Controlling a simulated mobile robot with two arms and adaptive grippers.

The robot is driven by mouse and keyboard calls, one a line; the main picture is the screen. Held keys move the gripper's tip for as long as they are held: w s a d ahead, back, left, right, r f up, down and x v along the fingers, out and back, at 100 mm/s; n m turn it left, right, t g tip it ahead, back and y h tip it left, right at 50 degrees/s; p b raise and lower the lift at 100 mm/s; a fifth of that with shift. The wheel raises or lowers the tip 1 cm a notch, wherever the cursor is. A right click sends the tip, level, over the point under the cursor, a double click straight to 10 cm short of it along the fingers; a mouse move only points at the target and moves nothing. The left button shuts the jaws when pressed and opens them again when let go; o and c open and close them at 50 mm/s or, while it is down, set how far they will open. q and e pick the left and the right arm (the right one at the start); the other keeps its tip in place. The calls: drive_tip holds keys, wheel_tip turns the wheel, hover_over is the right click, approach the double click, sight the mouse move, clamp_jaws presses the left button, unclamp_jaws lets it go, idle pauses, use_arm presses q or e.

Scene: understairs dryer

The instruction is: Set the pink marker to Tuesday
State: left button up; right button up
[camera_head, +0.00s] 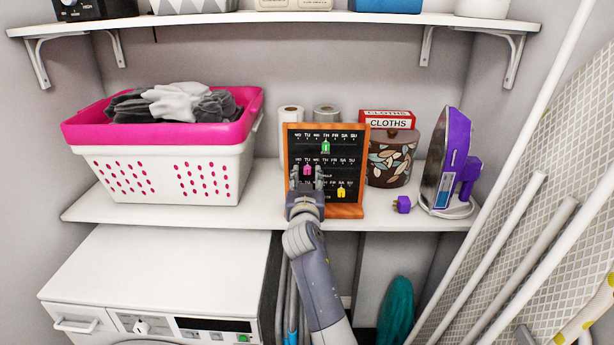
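The black weekday board (345,150) in a wooden frame stands on the lower shelf. The pink marker (308,170) is on its middle row, near the left end, seemingly below the TU label; the small lettering makes this hard to tell. A green marker (326,147) is on the upper row and a yellow marker (341,192) on the lower row. My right gripper (306,179) is in front of the board's lower left part. Its fingers are apart, one on each side just below the pink marker. Contact cannot be told. My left gripper is not in view.
A pink and white laundry basket (165,165) stands left of the board. Paper rolls (291,119), a red cloths box (387,118), a leaf-patterned canister (391,158) and a purple iron (450,165) stand behind and right. A white dryer (165,270) is below; an upper shelf (280,18) hangs above.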

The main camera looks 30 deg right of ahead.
drive_tip(key=v, duration=0.6)
drive_tip(key=shift+f, duration=0.1)
idle(0.4)
